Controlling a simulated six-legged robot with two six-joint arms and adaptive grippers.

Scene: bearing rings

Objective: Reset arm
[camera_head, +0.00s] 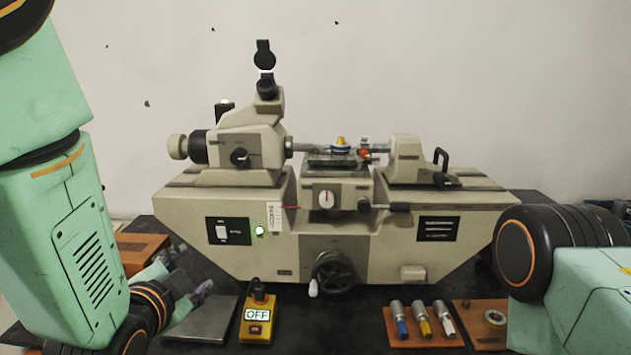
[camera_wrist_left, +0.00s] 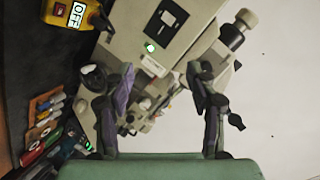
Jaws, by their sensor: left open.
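My left gripper (camera_head: 190,270) is low at the left in the head view, in front of the machine's left part. It is open, and in the left wrist view its two fingers (camera_wrist_left: 161,72) stand apart with nothing held between them. The beige measuring machine (camera_head: 300,250) fills the middle of the head view. A small blue, white and gold part (camera_head: 341,146) sits on its stage. A metal ring (camera_head: 495,318) lies on a wooden board at the lower right. My right arm shows at the right edge, but its gripper is out of view.
A yellow control box (camera_head: 258,318) reading OFF stands in front of the machine. A grey plate (camera_head: 205,322) lies left of it. A wooden holder (camera_head: 398,335) carries blue, yellow and white-marked cylinders. Another wooden block (camera_head: 140,249) is at the left. The dark table is bare between box and holder.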

